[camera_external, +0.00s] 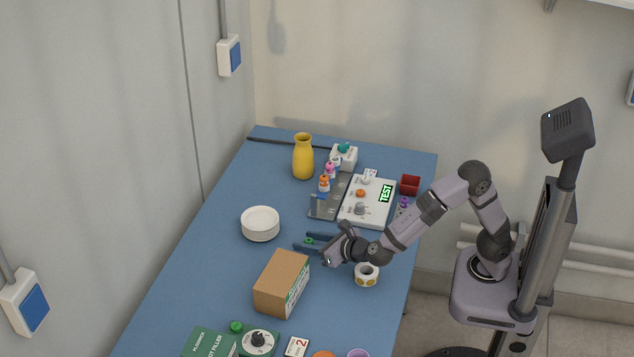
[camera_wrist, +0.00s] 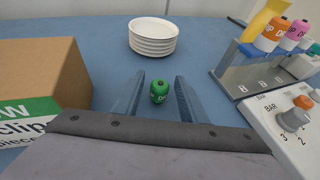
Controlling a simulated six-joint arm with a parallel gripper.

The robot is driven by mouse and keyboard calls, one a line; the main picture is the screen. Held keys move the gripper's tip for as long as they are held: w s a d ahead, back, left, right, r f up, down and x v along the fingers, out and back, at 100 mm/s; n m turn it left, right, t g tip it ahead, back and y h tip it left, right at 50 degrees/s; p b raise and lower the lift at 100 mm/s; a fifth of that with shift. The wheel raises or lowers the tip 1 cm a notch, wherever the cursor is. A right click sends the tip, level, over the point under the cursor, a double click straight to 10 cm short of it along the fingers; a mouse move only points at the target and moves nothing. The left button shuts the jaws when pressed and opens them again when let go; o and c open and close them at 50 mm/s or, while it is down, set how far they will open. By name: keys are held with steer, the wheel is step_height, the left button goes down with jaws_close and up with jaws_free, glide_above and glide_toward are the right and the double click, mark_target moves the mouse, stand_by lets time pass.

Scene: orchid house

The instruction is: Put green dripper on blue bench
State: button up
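The green dripper (camera_wrist: 159,91) is a small bottle with dark lettering, between the two fingers of my gripper (camera_wrist: 157,95) in the wrist view. Blue bench shows on both sides of it, so the fingers are apart and do not appear to touch it. It seems to be upright on the blue bench (camera_external: 215,267), but its underside is hidden. In the external view my gripper (camera_external: 297,242) is low over the middle of the bench, with the dripper a small green spot (camera_external: 309,240) between the fingers.
A cardboard box (camera_external: 281,284) stands close in front of my gripper. White stacked dishes (camera_external: 260,223) are to the left. A rack with coloured drippers (camera_external: 326,205), a white instrument (camera_external: 367,203) and a yellow vase (camera_external: 303,157) stand behind. A label roll (camera_external: 367,274) is below my wrist.

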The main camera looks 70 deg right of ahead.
steer(key=shift+r, duration=0.2)
steer(key=shift+s+a+r, duration=0.1)
steer(key=shift+s+a, duration=0.05)
steer(key=shift+s, duration=0.05)
steer(key=p+v, duration=0.1)
steer(key=v, duration=1)
steer(key=shift+s+a, duration=0.1)
steer(key=shift+s, duration=0.1)
